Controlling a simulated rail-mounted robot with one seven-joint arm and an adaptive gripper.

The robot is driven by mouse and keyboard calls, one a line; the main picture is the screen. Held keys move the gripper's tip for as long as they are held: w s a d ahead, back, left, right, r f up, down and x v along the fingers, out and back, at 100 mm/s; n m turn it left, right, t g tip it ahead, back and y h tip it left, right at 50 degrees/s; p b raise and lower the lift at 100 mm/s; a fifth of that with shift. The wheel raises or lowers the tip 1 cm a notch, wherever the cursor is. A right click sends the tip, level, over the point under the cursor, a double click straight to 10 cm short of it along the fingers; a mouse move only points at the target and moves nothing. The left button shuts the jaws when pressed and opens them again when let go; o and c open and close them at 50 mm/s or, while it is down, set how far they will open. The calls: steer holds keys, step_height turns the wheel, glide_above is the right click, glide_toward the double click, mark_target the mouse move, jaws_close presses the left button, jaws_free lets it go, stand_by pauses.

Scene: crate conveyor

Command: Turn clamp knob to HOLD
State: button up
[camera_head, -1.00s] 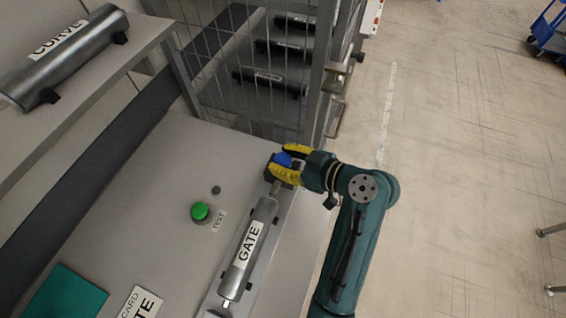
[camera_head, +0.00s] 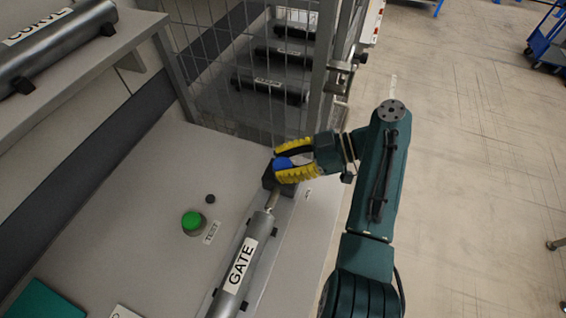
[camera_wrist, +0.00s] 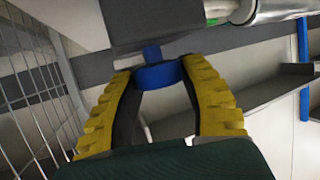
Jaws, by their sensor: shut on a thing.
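The blue clamp knob (camera_head: 282,162) sits on a dark clamp block (camera_head: 269,180) at the upper end of the grey cylinder labelled GATE (camera_head: 234,278). My gripper (camera_head: 279,164) reaches it from the right, with its yellow fingers on either side of the knob. In the wrist view the blue knob (camera_wrist: 157,77) is pinched between both fingertips, below the dark block (camera_wrist: 150,22). A short blue stem joins knob and block. No HOLD mark is readable, so I cannot tell the knob's setting.
A green button (camera_head: 192,221) marked TEST and a small dark knob (camera_head: 210,198) stand left of the cylinder. A wire-mesh cage (camera_head: 219,75) with several dark cylinders is behind. A shelf with another cylinder (camera_head: 58,45) is upper left. Open floor lies right.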

mark_target(282, 164)
steer(key=shift+f, duration=0.25)
steer(key=o, duration=1.2)
steer(key=shift+a, duration=0.1)
steer(key=shift+r, duration=0.15)
step_height(282, 164, up, 10)
